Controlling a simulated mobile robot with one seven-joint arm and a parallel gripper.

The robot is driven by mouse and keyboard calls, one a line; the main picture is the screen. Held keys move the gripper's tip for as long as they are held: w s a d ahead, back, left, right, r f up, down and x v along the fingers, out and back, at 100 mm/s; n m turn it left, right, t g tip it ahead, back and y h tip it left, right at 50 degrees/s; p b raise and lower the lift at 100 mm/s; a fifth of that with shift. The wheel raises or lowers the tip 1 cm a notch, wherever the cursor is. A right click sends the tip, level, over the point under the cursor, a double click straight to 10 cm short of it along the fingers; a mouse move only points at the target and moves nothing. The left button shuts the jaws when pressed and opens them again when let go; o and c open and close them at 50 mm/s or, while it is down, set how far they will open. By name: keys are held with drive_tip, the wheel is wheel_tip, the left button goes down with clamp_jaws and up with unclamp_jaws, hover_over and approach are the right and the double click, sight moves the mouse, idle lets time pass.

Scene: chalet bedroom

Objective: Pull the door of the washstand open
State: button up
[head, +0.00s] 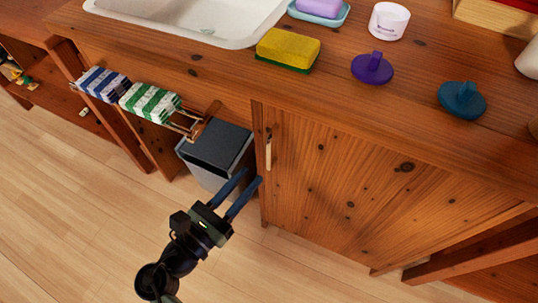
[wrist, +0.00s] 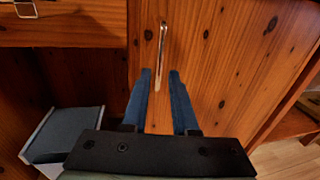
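The washstand (head: 215,82) is orange-brown knotty wood, and its door (head: 345,190) fills the front right of centre. The door looks shut. Its slim vertical metal handle (head: 268,150) is near the door's left edge. In the wrist view the handle (wrist: 161,50) stands upright on the door (wrist: 220,60), just beyond and between the blue fingertips. My gripper (head: 251,176) is open and empty, with its fingers pointing at the door's left edge below the handle. In the wrist view the fingers (wrist: 160,72) are clearly apart. I cannot tell whether they touch the door.
A dark grey bin (head: 218,150) stands left of the door, close to my fingers. Striped towels (head: 150,102) hang on a rail above it. A basin (head: 190,15), a yellow sponge (head: 287,48), a purple stopper (head: 372,68) and a teal stopper (head: 462,100) are on top. The floor in front (head: 60,200) is clear.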

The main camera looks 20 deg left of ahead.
sight(269, 167)
drive_tip(key=b+x, duration=0.1)
drive_tip(key=x, duration=0.6)
drive_tip(key=shift+w+d+b, duration=0.1)
drive_tip(key=shift+w+b, duration=0.2)
drive_tip(key=shift+w, duration=0.1)
clamp_jaws()
idle(0.9)
